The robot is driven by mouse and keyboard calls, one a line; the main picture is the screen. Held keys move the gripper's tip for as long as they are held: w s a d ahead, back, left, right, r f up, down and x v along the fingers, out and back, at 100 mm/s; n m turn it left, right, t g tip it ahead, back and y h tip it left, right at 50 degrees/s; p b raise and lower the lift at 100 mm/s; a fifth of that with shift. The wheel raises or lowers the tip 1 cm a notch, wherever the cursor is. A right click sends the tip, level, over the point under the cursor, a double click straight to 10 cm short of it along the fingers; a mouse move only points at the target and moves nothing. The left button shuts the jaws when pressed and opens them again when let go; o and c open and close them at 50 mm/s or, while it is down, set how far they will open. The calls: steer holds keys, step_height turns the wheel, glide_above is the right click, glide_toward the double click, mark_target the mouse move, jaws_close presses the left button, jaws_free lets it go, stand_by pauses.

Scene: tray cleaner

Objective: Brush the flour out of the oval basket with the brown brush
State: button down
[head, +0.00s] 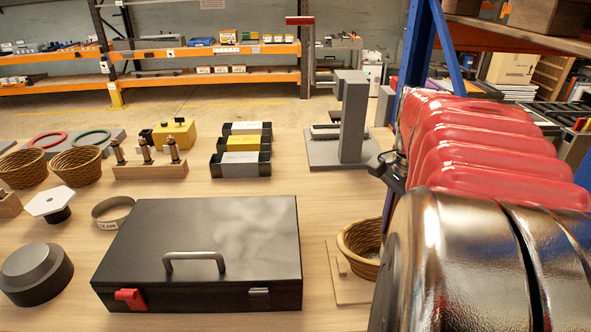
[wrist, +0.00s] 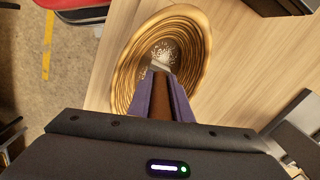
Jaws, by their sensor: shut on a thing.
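The oval basket (wrist: 125,68) is woven and tan, and lies below my gripper in the wrist view. In the head view it (head: 352,243) stands right of the black case, partly hidden by my arm. White flour (wrist: 166,49) lies on the basket floor around the brush tip. My gripper (wrist: 163,98) is shut on the brown brush (wrist: 160,84), which points into the basket. A pale strip shows at the brush's far end; I cannot tell whether it touches the floor. In the head view my gripper and the brush are hidden behind my arm.
A black case (head: 240,235) with a handle lies left of the basket. A wooden board (head: 347,285) is under or beside the basket. A grey stand (head: 350,125) rises behind it. Two round baskets (head: 77,166) and a dark round block (head: 36,273) are at left.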

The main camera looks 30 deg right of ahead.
steer(key=shift+s+d, duration=0.2)
stand_by(0.3)
steer(key=shift+s+d, duration=0.4)
steer(key=shift+d, duration=0.3)
steer(key=shift+s+d, duration=0.4)
steer(key=shift+d, duration=0.3)
steer(key=shift+r, duration=0.1)
steer(key=shift+d, duration=0.15)
steer(key=shift+s+d, duration=0.45)
steer(key=shift+d, duration=0.2)
steer(key=shift+s+d, duration=0.4)
steer(key=shift+d, duration=0.2)
steer(key=shift+w+a, duration=0.45)
steer(key=shift+a, duration=0.25)
steer(key=shift+w+a, duration=0.4)
steer(key=shift+a, duration=0.3)
steer(key=shift+w+a, duration=0.1)
